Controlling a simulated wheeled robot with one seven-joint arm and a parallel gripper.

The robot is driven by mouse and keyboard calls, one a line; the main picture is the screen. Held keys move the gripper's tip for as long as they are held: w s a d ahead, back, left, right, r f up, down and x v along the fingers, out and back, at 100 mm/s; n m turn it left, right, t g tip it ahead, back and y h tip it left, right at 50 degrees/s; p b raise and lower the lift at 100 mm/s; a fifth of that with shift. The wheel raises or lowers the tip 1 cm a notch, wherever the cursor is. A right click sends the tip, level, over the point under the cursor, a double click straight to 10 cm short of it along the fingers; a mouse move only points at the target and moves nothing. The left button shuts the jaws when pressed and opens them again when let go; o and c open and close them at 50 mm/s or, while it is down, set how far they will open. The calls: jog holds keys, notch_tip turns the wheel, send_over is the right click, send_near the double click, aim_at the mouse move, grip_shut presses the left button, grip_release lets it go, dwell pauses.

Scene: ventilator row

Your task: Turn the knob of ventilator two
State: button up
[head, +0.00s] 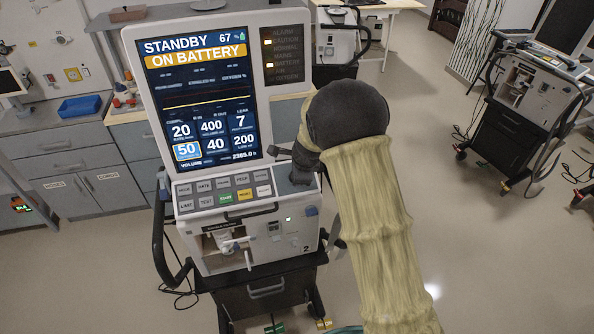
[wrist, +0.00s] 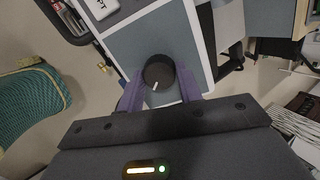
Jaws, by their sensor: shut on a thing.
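Ventilator two (head: 240,195) stands upright on a dark cart, with a small 2 on its lower front. Its screen (head: 205,90) reads STANDBY, ON BATTERY, 67%, and the box marked 50 is highlighted. In the wrist view the round black knob (wrist: 157,70) has a white pointer mark, toward the bottom of the picture. My gripper (wrist: 158,84) is shut on the knob, with one purple finger on each side. In the head view my arm reaches to the right end of the ventilator's button panel. It hides the knob and most of the gripper there.
Several keypad buttons (head: 220,192) lie left of my gripper. A light panel (head: 283,55) is beside the screen. A grey cabinet with a blue bin (head: 80,107) stands at left. Another ventilator (head: 525,95) is at right, with open floor (head: 470,240) before it.

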jog(key=shift+m+p, duration=0.4)
jog(key=shift+m, duration=0.9)
jog(key=o, duration=1)
jog(key=v, duration=1.7)
jog(key=shift+s+d+r, duration=0.1)
jog(key=shift+d+r, duration=0.05)
jog(key=shift+d, duration=0.05)
